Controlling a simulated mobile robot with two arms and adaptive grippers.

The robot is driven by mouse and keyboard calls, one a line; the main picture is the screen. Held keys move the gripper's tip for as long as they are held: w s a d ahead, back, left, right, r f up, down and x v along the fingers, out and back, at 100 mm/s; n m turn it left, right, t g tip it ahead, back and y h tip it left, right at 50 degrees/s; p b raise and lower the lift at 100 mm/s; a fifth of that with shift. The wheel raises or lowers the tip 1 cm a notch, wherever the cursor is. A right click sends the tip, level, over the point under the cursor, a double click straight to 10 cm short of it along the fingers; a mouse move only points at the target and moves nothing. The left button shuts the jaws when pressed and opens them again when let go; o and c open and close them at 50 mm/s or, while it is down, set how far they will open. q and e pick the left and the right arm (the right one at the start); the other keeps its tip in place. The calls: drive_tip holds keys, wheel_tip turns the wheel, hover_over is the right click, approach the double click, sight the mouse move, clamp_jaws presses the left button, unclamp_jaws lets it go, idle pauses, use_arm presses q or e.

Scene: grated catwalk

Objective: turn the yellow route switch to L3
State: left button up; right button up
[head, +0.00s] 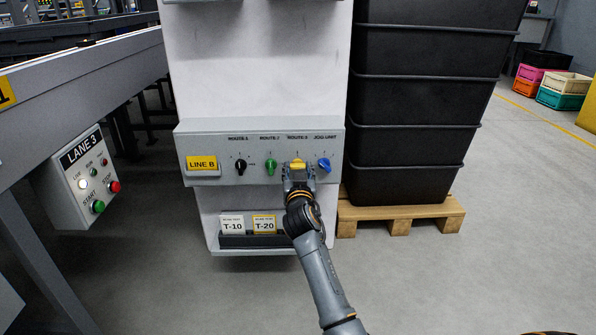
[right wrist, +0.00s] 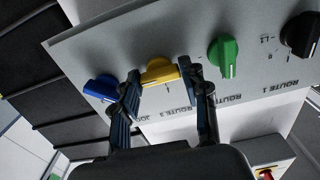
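The yellow route switch (head: 298,165) is on the grey control panel (head: 210,140), under a ROUTE label, between the green and blue knobs. My right gripper (head: 298,174) is in front of it. In the right wrist view the yellow switch (right wrist: 160,73) lies between the two fingertips of my right gripper (right wrist: 158,72), which are spread, one at each side. They are very close to it; firm contact is not clear. Position marks around the yellow switch are hidden or too small to read. My left gripper is not in view.
A green knob (head: 270,166) and black knob (head: 240,166) are left of the switch; a blue knob (head: 324,164) is close right. Cards T-10 (head: 232,224) and T-20 (head: 264,224) stand below. Black crates (head: 420,100) stand right; the LANE 3 box (head: 85,180) is left.

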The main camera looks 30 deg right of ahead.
drive_tip(key=o, duration=0.3)
drive_tip(key=v, duration=1.2)
drive_tip(key=shift+s, duration=0.1)
